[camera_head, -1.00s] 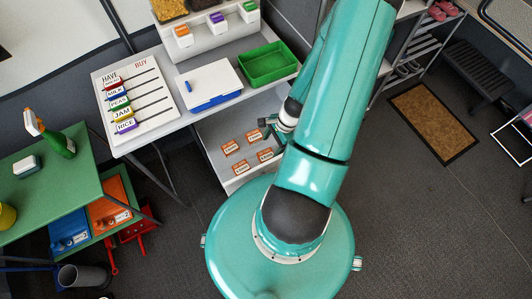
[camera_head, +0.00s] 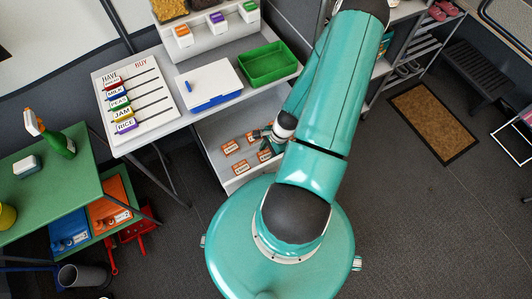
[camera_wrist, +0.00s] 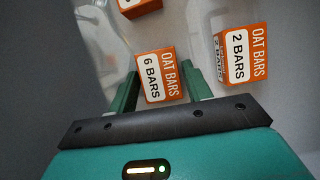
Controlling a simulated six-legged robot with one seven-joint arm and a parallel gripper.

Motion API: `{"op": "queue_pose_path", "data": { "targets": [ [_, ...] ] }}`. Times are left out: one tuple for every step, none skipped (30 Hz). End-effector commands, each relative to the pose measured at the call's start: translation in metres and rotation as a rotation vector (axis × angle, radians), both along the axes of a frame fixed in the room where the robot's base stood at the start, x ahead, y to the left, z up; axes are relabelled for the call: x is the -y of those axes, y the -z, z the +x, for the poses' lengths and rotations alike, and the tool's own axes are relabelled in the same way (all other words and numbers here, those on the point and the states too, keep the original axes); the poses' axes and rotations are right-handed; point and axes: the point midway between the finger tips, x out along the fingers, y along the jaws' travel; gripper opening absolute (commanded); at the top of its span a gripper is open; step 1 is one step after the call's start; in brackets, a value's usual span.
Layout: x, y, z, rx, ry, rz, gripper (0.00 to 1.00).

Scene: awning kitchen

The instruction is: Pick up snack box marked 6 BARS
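The snack box marked 6 BARS (camera_wrist: 162,78) is orange and white, with OAT BARS on its label. In the wrist view it sits between the two green fingers of my gripper (camera_wrist: 160,88), which are spread on either side of it. Gaps show between the box and the fingers, most clearly on the right. In the head view my gripper (camera_head: 268,141) is down in the open drawer (camera_head: 214,158) among several small orange boxes. The labels are too small to read there.
A box marked 2 BARS (camera_wrist: 244,54) stands just right of my gripper. Another orange box (camera_wrist: 140,7) is partly cut off at the top. Above the drawer, the grey table holds a green tray (camera_head: 268,64) and a white-lidded blue box (camera_head: 209,86).

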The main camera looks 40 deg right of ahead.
Motion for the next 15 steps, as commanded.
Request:
{"op": "queue_pose_path", "data": {
  "targets": [
    [0.0, -0.0001, -0.0001, 0.0, 0.0, 0.0, 0.39],
    [0.0, -0.0001, -0.0001, 0.0, 0.0, 0.0, 0.33],
    [0.0, -0.0001, -0.0001, 0.0, 0.0, 0.0, 0.25],
    [0.0, -0.0001, -0.0001, 0.0, 0.0, 0.0, 0.19],
    [0.0, -0.0001, -0.0001, 0.0, 0.0, 0.0, 0.18],
    [0.0, -0.0002, -0.0001, 0.0, 0.0, 0.0, 0.18],
    [0.0, -0.0002, -0.0001, 0.0, 0.0, 0.0, 0.18],
    [0.0, -0.0002, -0.0001, 0.0, 0.0, 0.0, 0.18],
    [0.0, -0.0002, -0.0001, 0.0, 0.0, 0.0, 0.18],
    [0.0, -0.0002, -0.0002, 0.0, 0.0, 0.0, 0.18],
    [0.0, -0.0003, -0.0001, 0.0, 0.0, 0.0, 0.18],
    [0.0001, -0.0006, -0.0001, 0.0, 0.0, 0.0, 0.18],
    [0.0, -0.0009, -0.0001, 0.0, 0.0, 0.0, 0.18],
    [0.0001, -0.0017, -0.0001, 0.0, 0.0, 0.0, 0.18],
    [0.0001, -0.0029, -0.0001, 0.0, 0.0, 0.0, 0.18]
  ]
}}
